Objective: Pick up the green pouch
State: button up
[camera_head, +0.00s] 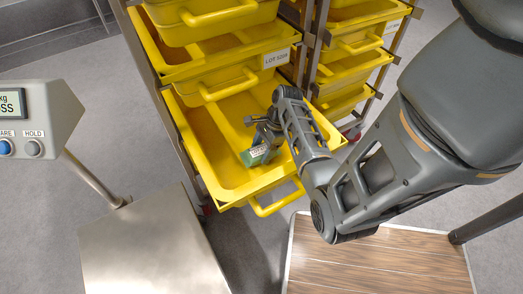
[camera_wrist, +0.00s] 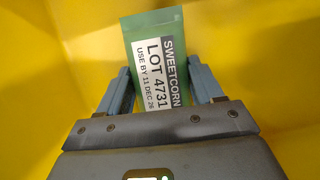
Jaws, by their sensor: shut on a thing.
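The green pouch (camera_wrist: 152,28) carries a white label reading "SWEETCORN LOT 4731 USE BY 11 DEC 26". My gripper (camera_wrist: 157,88) is shut on the pouch, with one finger at each side of it in the wrist view. The lower end of the pouch is hidden behind the gripper body. In the head view, the pouch (camera_head: 257,155) shows at the end of my gripper (camera_head: 263,138), over the inside of the pulled-out yellow tray (camera_head: 208,150). I cannot tell whether the pouch touches the tray floor.
The rack holds more yellow trays (camera_head: 205,30) above and a second stack (camera_head: 345,75) to the right. A scale with a metal plate (camera_head: 150,240) and display (camera_head: 35,120) stands at the left. A wooden-topped surface (camera_head: 370,265) lies at the front right. The tray walls surround my gripper.

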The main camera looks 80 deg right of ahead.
jog(key=shift+r, duration=0.55)
jog(key=s+d, duration=0.2)
jog(key=s, duration=0.1)
jog(key=shift+s+d+f, duration=0.1)
jog(key=shift+d, duration=0.15)
notch_tip(320, 180, up, 14)
jog(key=p, duration=0.4)
jog(key=shift+f, duration=0.15)
